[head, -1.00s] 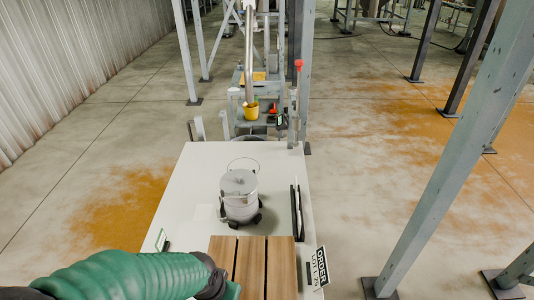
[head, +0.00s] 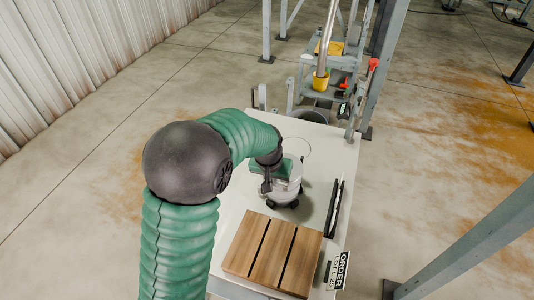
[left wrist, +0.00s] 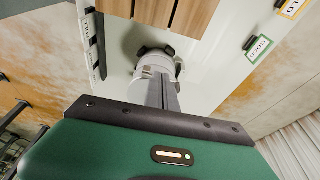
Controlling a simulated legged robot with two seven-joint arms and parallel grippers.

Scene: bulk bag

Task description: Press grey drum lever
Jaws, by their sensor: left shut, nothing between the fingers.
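The grey drum (head: 292,186) stands upright on the white table (head: 230,215), on dark feet, with its thin wire handle raised behind it. My left gripper (head: 267,186) is over its left side in the head view, hiding part of the lid. In the left wrist view, the shut fingers (left wrist: 164,95) point at the drum (left wrist: 152,66) and overlap it. Nothing is between them. I cannot tell whether they touch it. I cannot make out the drum's lever. My right gripper is not in view.
A slatted wooden board (head: 273,252) lies at the table's near end. A dark bar (head: 334,207) lies along the right edge, above an ORDER sign (head: 341,270).

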